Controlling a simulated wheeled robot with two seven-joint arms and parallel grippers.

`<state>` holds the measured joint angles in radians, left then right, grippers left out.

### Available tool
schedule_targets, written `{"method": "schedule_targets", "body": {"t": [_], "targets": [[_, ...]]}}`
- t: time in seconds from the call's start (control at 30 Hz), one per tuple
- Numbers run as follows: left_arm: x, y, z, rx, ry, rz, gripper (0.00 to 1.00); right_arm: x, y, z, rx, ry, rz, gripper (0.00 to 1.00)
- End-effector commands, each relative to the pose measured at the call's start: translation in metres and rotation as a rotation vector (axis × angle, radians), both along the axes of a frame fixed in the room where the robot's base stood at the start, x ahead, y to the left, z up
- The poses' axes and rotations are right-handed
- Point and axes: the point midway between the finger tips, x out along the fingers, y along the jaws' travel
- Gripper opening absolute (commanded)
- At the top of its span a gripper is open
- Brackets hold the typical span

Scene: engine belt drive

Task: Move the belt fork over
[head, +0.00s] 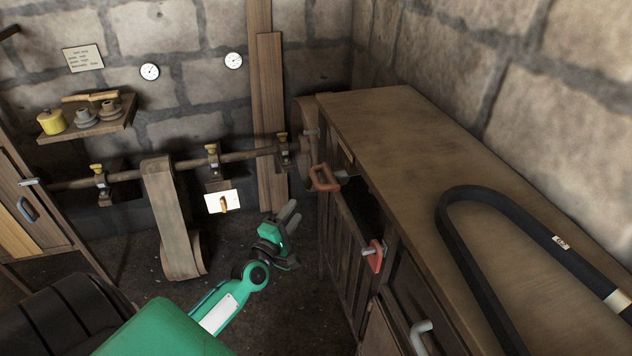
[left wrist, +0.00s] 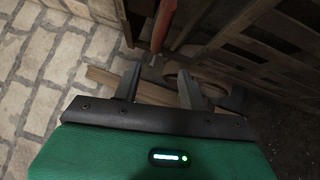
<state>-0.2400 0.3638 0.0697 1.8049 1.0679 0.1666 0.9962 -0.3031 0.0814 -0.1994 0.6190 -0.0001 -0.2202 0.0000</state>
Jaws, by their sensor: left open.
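A broad leather belt (head: 173,220) hangs in a loop from the overhead shaft (head: 132,174) along the stone wall. A white plate with a small wooden handle (head: 223,203) is right of the belt; I cannot tell whether it belongs to the belt fork. No fork is clearly visible. My left gripper (head: 292,213) is open and empty, in front of the wall and left of the bench. In the left wrist view its spread fingers (left wrist: 158,88) show, with a red handle (left wrist: 163,25) beyond them, apart from them.
A wooden bench (head: 410,120) fills the right side, with a black curved bar (head: 500,205) on top. Red-brown handles (head: 324,178) and (head: 375,256) stick out from its left side. A shelf (head: 90,120) holds a yellow pot. The floor between belt and bench is mostly clear.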

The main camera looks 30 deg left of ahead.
Motion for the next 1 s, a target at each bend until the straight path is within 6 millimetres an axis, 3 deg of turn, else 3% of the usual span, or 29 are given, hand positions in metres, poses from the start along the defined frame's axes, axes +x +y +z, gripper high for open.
{"method": "schedule_targets", "body": {"t": [0.17, 0.7, 1.0], "targets": [[0.014, 0.002, 0.009, -0.012, -0.013, -0.001, 0.42, -0.007, 0.000, 0.003, -0.001, 0.008, 0.000, 0.36], [0.098, 0.009, 0.020, -0.009, -0.011, -0.001, 0.42, 0.006, 0.001, 0.017, 0.001, -0.007, 0.000, 0.36], [0.130, 0.012, 0.023, -0.007, -0.009, -0.001, 0.42, 0.004, 0.003, 0.020, 0.003, -0.005, -0.001, 0.36]]}}
